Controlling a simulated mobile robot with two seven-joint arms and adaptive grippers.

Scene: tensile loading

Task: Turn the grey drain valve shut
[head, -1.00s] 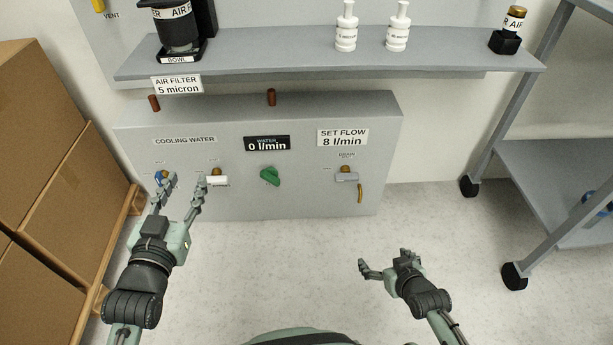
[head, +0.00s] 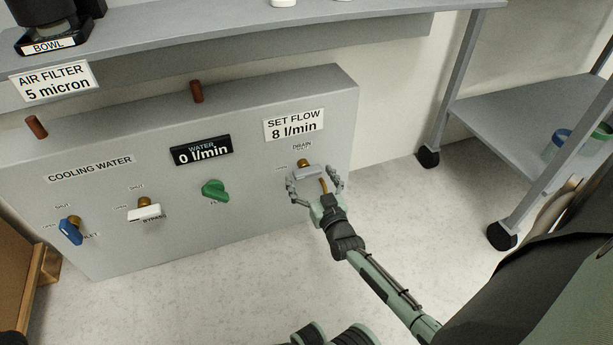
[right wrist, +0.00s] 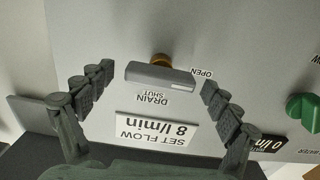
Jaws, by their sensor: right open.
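The grey drain valve (head: 308,171) is a lever handle on a brass stem at the right side of the grey panel, under the DRAIN label. In the right wrist view the grey handle (right wrist: 160,76) lies between the spread fingers, with a gap on both sides. My left gripper is out of the head view.
A blue inlet valve (head: 70,232), a white bypass valve (head: 145,213) and a green flow knob (head: 214,190) sit left on the same panel. The water display (head: 201,150) reads 0 l/min. A wheeled rack (head: 520,115) stands at the right. A shelf (head: 250,40) overhangs the panel.

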